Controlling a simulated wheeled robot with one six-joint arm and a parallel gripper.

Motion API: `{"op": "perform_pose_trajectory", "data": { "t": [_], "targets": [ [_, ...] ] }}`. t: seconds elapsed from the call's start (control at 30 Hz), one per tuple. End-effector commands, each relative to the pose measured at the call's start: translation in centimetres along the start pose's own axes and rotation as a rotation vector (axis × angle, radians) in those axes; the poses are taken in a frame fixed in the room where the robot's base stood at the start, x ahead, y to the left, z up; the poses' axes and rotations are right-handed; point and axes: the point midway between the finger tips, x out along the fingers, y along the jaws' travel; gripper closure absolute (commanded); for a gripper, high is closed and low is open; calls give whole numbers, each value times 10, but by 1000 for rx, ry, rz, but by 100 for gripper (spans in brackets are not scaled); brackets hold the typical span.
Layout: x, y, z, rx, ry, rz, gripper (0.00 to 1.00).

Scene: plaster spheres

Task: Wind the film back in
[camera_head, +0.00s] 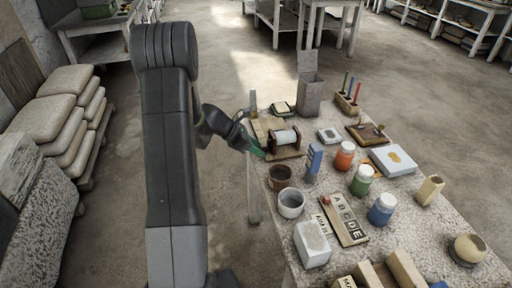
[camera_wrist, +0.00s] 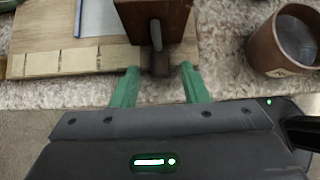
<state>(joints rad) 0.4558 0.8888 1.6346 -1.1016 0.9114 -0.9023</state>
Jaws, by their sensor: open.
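The film winder (camera_head: 284,140) is a dark wooden frame holding a pale spool, on a wooden board at the table's left edge. In the wrist view its brown wooden side (camera_wrist: 150,12) faces me, with a dark crank arm (camera_wrist: 156,36) ending in a brown knob (camera_wrist: 158,64). My gripper (camera_wrist: 158,72) has green fingers, open, one on each side of the knob with gaps showing. In the head view my gripper (camera_head: 257,149) is at the winder's near left side. A pale strip with dividing lines (camera_wrist: 68,61) runs along the board; I cannot tell whether it is film.
A brown cup (camera_head: 280,177) stands close to the winder; it also shows in the wrist view (camera_wrist: 262,50). A grey cup (camera_head: 291,203), paint jars (camera_head: 345,156) and a letter board (camera_head: 345,220) crowd the table.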

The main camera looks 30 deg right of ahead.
Motion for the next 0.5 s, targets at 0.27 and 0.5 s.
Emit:
{"op": "perform_pose_trajectory", "data": {
  "t": [0.27, 0.5],
  "targets": [
    [0, 0, 0, 0, 0, 0, 83],
    [0, 0, 0, 2, 0, 1, 100]
  ]
}}
